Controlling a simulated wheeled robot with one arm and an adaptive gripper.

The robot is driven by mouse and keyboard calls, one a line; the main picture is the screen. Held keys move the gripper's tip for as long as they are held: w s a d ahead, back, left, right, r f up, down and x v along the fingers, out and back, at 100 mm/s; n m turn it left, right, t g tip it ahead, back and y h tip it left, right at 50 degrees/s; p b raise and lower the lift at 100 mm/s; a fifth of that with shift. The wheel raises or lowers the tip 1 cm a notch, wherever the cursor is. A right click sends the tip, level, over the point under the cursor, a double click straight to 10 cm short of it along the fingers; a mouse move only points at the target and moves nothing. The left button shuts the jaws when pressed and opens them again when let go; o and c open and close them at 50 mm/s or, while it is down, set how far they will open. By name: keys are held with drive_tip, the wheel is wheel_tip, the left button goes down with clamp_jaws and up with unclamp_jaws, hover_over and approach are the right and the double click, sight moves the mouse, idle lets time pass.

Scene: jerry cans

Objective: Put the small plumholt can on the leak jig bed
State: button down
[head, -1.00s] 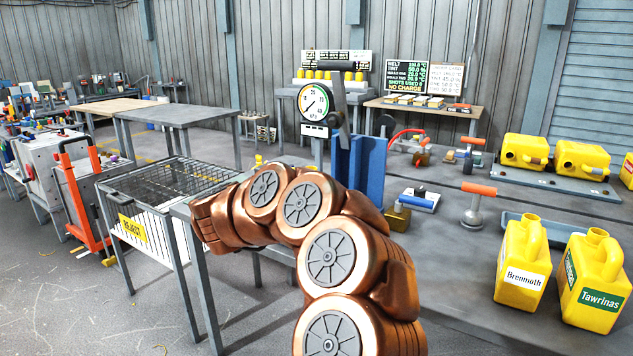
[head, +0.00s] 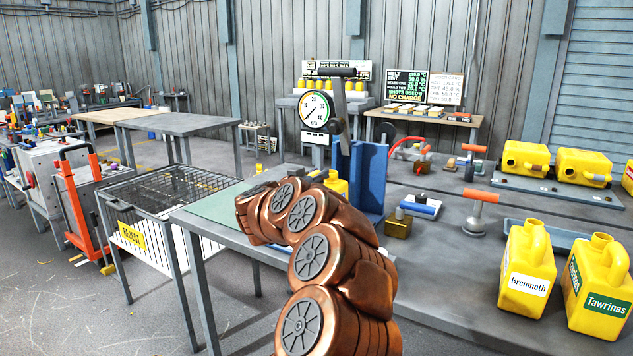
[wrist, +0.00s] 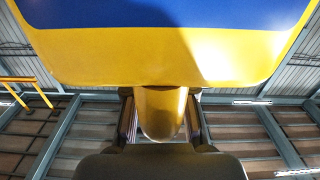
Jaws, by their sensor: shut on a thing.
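In the wrist view a yellow can (wrist: 150,58) with a blue label (wrist: 160,12) fills the top of the picture. My gripper (wrist: 162,118) is shut on its yellow handle. No name on the label can be read. In the head view my copper arm hides the gripper. A yellow patch (head: 337,186) shows just above the arm, beside the blue upright plate (head: 362,180) of the jig with the round dial gauge (head: 314,110). I cannot tell whether that patch is the held can. The jig bed is hidden behind the arm.
A yellow Brenmoth can (head: 526,270) and a Tawrinas can (head: 597,285) stand on the right bench. Two yellow cans lie on a grey rack (head: 560,190) behind. A wire reject cage (head: 165,190) stands left of the green mat (head: 222,204).

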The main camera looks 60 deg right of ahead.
drive_tip(key=shift+f, duration=0.5)
drive_tip(key=c, duration=1)
unclamp_jaws()
drive_tip(key=shift+o, duration=0.2)
drive_tip(key=shift+a, duration=0.25)
drive_tip(key=a+p, duration=0.1)
drive_tip(key=a, duration=1)
drive_tip(key=shift+s+a, duration=0.25)
drive_tip(key=shift+a, duration=0.05)
